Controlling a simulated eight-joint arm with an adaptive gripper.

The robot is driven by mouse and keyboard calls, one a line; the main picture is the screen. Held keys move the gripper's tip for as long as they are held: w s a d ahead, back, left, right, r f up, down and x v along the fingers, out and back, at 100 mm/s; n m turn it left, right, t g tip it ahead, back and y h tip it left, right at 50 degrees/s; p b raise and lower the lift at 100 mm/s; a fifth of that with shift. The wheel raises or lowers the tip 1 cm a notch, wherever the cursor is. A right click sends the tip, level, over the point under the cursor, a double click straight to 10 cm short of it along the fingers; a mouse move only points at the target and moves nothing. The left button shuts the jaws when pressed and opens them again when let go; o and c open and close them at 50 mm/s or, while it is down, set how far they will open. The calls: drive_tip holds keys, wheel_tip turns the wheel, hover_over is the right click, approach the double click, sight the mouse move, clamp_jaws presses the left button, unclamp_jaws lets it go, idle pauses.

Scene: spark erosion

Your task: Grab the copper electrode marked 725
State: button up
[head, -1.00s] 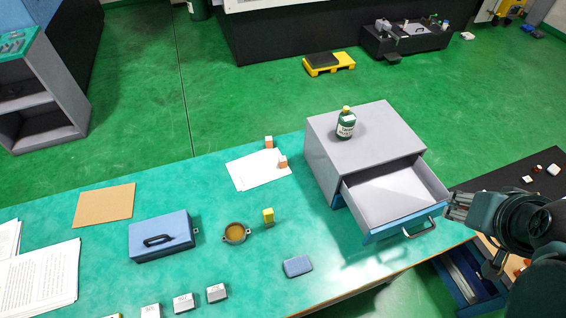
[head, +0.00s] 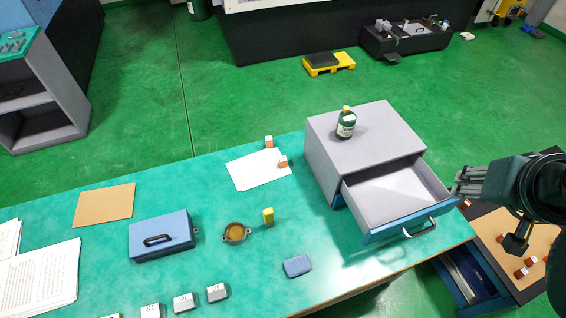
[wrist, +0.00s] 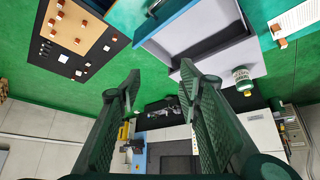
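Small copper-coloured blocks with white tops are in view, but I cannot read 725 on any of them. In the head view one copper block (head: 269,142) stands at the bench's back edge, and another copper block (head: 283,163) is by the white sheets. More copper blocks (head: 521,272) are on the cart at right, partly hidden by my arm. The wrist view also shows copper blocks (wrist: 77,41) on the cart's tan board. My gripper (head: 465,183) is in the air just right of the open drawer. Its fingers are apart and empty in the wrist view (wrist: 160,70).
A grey cabinet (head: 325,170) with its empty drawer (head: 395,200) pulled out stands at the bench's right end, a green bottle (head: 346,125) on top. A blue case (head: 162,236), a small dish (head: 235,233) and grey labelled blocks (head: 217,292) are on the bench.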

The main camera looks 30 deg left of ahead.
drive_tip(key=w+a+r+n+g+y, duration=0.1)
drive_tip(key=w+a+r, duration=0.1)
drive_tip(key=w+a, duration=0.25)
drive_tip(key=w+a+r+n+g, duration=0.1)
drive_tip(key=w+a+r, duration=0.25)
drive_tip(key=a, duration=0.25)
drive_tip(key=n+g+h+b, duration=0.1)
drive_tip(key=n+g+b, duration=0.1)
drive_tip(key=n+g, duration=0.35)
hover_over(283, 158)
drive_tip(key=shift+t, duration=0.35)
wheel_tip(283, 158, down, 37)
drive_tip(key=shift+f, duration=0.35)
drive_tip(key=shift+f, duration=1.3)
